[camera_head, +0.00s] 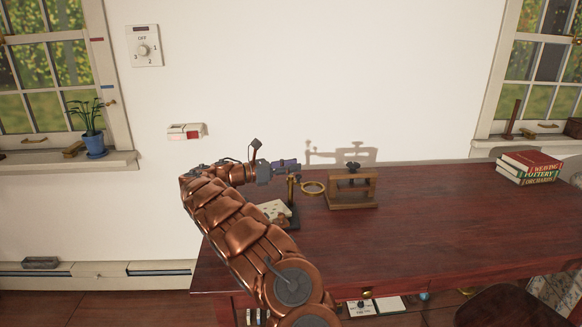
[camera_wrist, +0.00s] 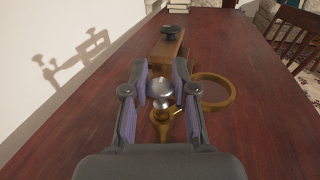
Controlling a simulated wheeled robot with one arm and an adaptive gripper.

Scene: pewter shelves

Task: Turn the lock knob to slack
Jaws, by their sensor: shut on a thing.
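A round silver knob (camera_wrist: 160,89) tops a brass post (camera_wrist: 163,128), and a brass ring (camera_wrist: 213,91) sits beside it. In the head view the post (camera_head: 291,188) stands near the desk's left end, with the ring (camera_head: 313,188) to its right. My gripper (camera_head: 298,164) reaches over the post from the left and hides the knob there. In the wrist view my gripper's (camera_wrist: 160,82) two purple-padded fingers are closed on either side of the silver knob. No marking for slack is readable on it.
A wooden stand (camera_head: 352,200) with a black knob (camera_head: 352,167) stands just beyond the ring. Books (camera_head: 528,168) lie at the desk's far right. The desk between (camera_head: 440,215) is clear. A wall dial (camera_head: 143,50) and a small red-and-white box (camera_head: 186,131) are on the wall.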

